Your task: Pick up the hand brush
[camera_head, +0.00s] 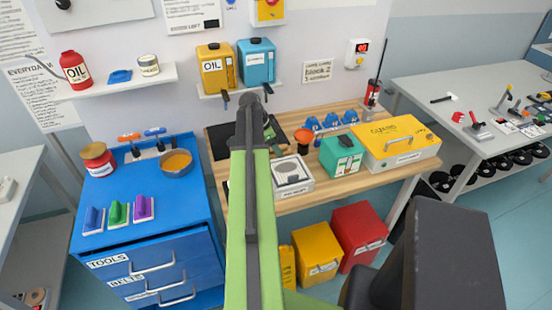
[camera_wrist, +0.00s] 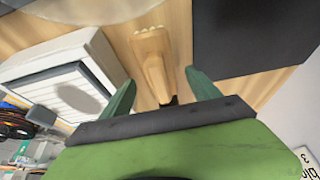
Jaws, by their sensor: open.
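In the wrist view, a light wooden piece that looks like the hand brush's handle (camera_wrist: 152,60) lies on the wooden bench top (camera_wrist: 178,25). It has a row of small pale marks at its upper end and a dark part at its lower end. My gripper (camera_wrist: 160,80) is open, with one green finger on each side of the handle. Gaps show between handle and fingers; whether the fingers are level with it in height I cannot tell. In the head view, my green arm hides the brush and my fingertips.
A white device (camera_wrist: 80,65) lies close left of the fingers; it seems to be the white box (camera_head: 292,178) on the bench. A dark mat (camera_wrist: 250,35) lies to the right. A green case (camera_head: 341,157) and yellow case (camera_head: 400,148) stand farther right on the bench.

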